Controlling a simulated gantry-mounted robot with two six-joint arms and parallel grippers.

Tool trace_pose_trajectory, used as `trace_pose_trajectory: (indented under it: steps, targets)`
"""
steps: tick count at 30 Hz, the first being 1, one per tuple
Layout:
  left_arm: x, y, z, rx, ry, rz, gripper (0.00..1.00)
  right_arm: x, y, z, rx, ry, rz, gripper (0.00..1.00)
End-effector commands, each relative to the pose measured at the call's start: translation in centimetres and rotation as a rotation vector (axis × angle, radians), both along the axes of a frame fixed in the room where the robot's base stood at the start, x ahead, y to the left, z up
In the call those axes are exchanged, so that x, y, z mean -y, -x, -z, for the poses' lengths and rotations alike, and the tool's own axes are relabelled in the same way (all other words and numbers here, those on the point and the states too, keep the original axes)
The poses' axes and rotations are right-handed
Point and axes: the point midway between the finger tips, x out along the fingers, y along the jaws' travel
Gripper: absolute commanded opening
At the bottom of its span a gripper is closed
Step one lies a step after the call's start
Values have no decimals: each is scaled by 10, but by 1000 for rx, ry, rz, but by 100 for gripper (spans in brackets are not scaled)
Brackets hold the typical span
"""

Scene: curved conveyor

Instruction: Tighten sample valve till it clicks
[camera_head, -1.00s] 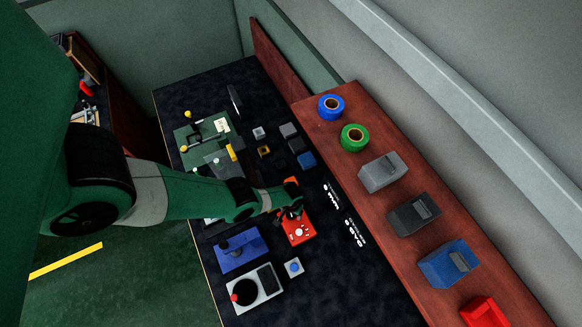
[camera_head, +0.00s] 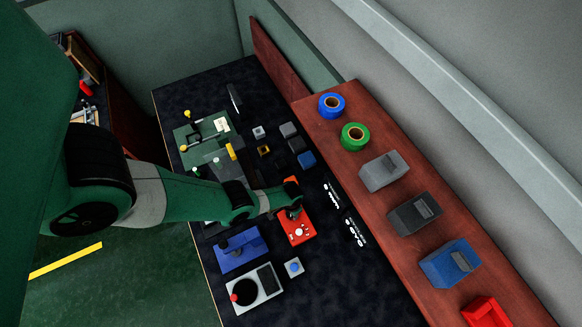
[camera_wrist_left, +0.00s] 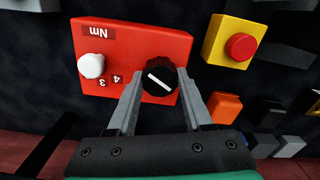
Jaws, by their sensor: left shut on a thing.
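A red box (camera_head: 297,234) lies on the dark bench top and also fills the upper middle of the left wrist view (camera_wrist_left: 118,62). It has a black knob (camera_wrist_left: 159,76) with a white pointer line, a white knob (camera_wrist_left: 91,66) and the markings "Nm", "3" and "4". My left gripper (camera_wrist_left: 161,88) has one finger on each side of the black knob and is shut on it. In the head view my left gripper (camera_head: 292,212) covers part of the box. No part is labelled as the sample valve. My right gripper is out of view.
A brown shelf (camera_head: 352,210) with tape rolls and bins runs along the right.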

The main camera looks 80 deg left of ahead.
Motion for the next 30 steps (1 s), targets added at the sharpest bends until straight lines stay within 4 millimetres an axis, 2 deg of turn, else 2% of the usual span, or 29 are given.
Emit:
trace_pose_trajectory:
  steps: [5, 6, 10, 20, 23, 30]
  targets:
    - [0, 0, 0, 0, 0, -2, 0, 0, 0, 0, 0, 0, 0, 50]
    - [0, 0, 0, 0, 0, -3, 58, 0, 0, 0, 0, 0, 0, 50]
    - [0, 0, 0, 0, 0, -3, 81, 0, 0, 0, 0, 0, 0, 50]
    - [0, 0, -4, 0, 0, -4, 81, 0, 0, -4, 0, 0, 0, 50]
    - [0, 0, -17, 2, -1, -4, 81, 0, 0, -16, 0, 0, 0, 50]
    - [0, 0, -75, 1, 0, -4, 81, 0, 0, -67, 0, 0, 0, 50]
